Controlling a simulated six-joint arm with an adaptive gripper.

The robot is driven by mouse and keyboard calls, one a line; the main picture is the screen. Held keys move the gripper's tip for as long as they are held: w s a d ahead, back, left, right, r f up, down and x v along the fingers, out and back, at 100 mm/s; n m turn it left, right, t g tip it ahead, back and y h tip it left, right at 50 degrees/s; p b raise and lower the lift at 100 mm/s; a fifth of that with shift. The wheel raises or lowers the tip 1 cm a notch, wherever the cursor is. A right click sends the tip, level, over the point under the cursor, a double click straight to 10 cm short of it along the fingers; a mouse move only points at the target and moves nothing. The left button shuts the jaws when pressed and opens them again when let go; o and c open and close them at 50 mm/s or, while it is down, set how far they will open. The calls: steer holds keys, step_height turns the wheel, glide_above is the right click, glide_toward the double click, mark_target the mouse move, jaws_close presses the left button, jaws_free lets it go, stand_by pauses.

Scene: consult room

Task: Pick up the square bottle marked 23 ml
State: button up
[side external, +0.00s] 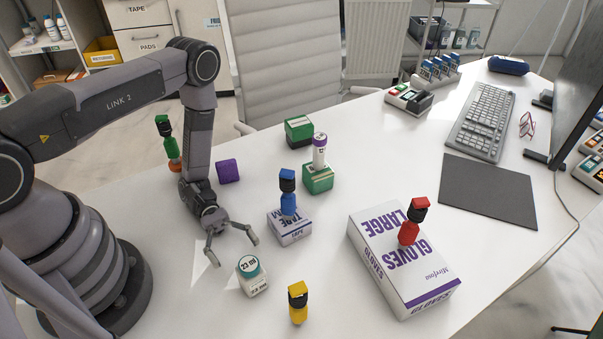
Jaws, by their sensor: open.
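The square bottle (253,278) is white with a round teal cap and a white disc on top that reads 23; the smaller letters are hard to make out. It stands upright on the white table near the front. My gripper (233,252) points down with its two fingers spread, and is open and empty. In the picture it is just above and left of the bottle, with one fingertip to the left and the other close above the cap. No contact with the bottle shows.
A yellow bottle (298,303) stands right of the square bottle. A blue bottle (287,195) is on a tape box (291,231) behind it. A red bottle (411,225) is on a large gloves box (385,274). A purple block (228,171) and green boxes (318,180) lie farther back.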

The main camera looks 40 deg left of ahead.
mark_target(253, 276)
steer(key=x, duration=0.7)
steer(key=shift+c, duration=0.2)
steer(key=c, duration=1.1)
steer(key=shift+r, duration=0.1)
